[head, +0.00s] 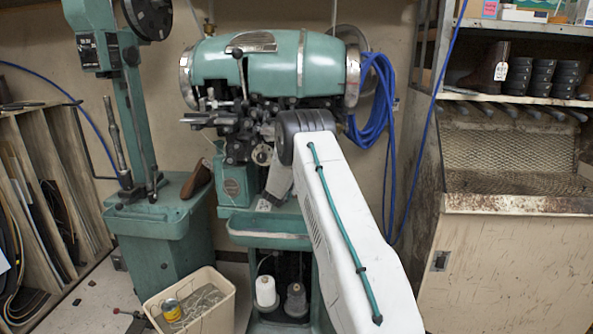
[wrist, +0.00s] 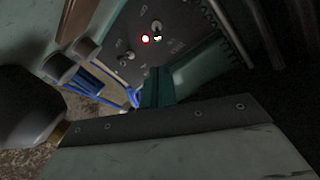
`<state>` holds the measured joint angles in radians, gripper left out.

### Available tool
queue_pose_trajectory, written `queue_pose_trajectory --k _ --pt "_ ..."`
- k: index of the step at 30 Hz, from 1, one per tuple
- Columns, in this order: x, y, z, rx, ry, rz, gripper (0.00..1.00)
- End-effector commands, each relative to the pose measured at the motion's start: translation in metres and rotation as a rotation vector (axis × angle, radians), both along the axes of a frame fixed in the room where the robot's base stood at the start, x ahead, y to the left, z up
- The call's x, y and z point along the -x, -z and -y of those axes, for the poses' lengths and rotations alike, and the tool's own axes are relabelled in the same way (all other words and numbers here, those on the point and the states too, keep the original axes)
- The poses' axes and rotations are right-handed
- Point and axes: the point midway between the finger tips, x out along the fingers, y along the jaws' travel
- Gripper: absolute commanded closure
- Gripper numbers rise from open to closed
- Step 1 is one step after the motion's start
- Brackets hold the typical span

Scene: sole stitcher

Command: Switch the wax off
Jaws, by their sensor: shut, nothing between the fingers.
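A dark panel (wrist: 135,45) shows in the upper middle of the wrist view. A second small toggle (wrist: 126,57) sits lower left on the panel; the markings are too small to read. In the head view the green stitching machine (head: 250,65) stands behind my arm. I cannot make out my gripper's fingers in either view; in the head view they are hidden near the machine's front, beyond my arm.
A bolted dark strip with a pale plate (wrist: 180,150) crosses the bottom of the wrist view, and a dark rounded part (wrist: 30,108) is at left. In the head view, blue hose (head: 375,110) hangs right of the machine, and a bin (head: 195,312) stands on the floor.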

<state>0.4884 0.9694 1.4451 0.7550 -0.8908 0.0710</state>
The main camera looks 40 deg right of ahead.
Motion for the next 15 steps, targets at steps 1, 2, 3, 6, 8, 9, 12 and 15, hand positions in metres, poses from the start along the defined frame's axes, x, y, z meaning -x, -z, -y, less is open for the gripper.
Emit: queue_pose_trajectory --k 1,2,3,6,8,9,12,15 --pt "0.000 0.000 0.000 0.000 0.000 0.000 1.00" --pt "0.000 0.000 0.000 0.000 -0.001 0.000 1.00" --pt "0.000 0.000 -0.001 0.000 -0.001 0.000 1.00" --pt "0.000 0.000 -0.001 -0.001 -0.002 -0.001 1.00" --pt "-0.001 0.000 0.001 -0.001 -0.002 -0.001 1.00" --pt "-0.002 0.000 0.002 -0.001 -0.002 -0.001 1.00" --pt "-0.007 0.001 0.012 -0.002 -0.002 -0.002 1.00" --pt "-0.015 0.003 0.027 -0.002 -0.001 -0.001 1.00"
